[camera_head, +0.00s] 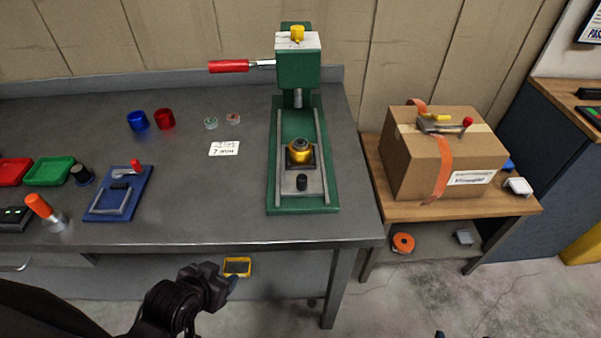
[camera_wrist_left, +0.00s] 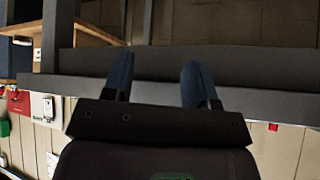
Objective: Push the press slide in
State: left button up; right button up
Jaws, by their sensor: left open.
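The green press (camera_head: 298,70) stands on the grey workbench with a red-handled lever (camera_head: 229,66) pointing left. Its slide (camera_head: 301,184) is a grey plate between two rails on the green base. It carries a gold die (camera_head: 299,152) and has a black knob (camera_head: 301,182) at its front. The slide sits toward the front of the rails, with the die forward of the ram. My left gripper (camera_head: 232,284) is in front of the bench, below its front edge, away from the slide. In the left wrist view its two blue fingers (camera_wrist_left: 156,84) are apart and empty.
The workbench (camera_head: 190,205) holds a blue fixture (camera_head: 119,194), an orange-handled tool (camera_head: 41,207), trays and cups at left. A cardboard box (camera_head: 445,150) stands on a wooden table at right. Small dark bits at the head view's bottom edge are unclear. The bench edge lies between gripper and press.

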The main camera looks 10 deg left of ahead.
pick_arm(q)
jog(key=w+d+r+m+g+h+p, duration=0.2)
jog(key=d+r+m+g, duration=0.15)
jog(key=d+r, duration=0.35)
jog(key=w+d+r+m+h, duration=0.25)
jog(key=w+d+m, duration=0.25)
jog(key=d+m, duration=0.25)
notch_tip(320, 180, up, 11)
jog(key=m+g+y+p, duration=0.1)
jog(key=m+g+y, duration=0.4)
jog(key=m, duration=0.6)
send_over(302, 177)
jog(key=shift+s+r, duration=0.1)
jog(key=shift+r, duration=0.1)
notch_tip(302, 177, down, 11)
jog(key=shift+r, duration=0.15)
pick_arm(e)
jog(key=r, duration=0.4)
jog(key=shift+w+r, duration=0.2)
jog(key=shift+w, duration=0.05)
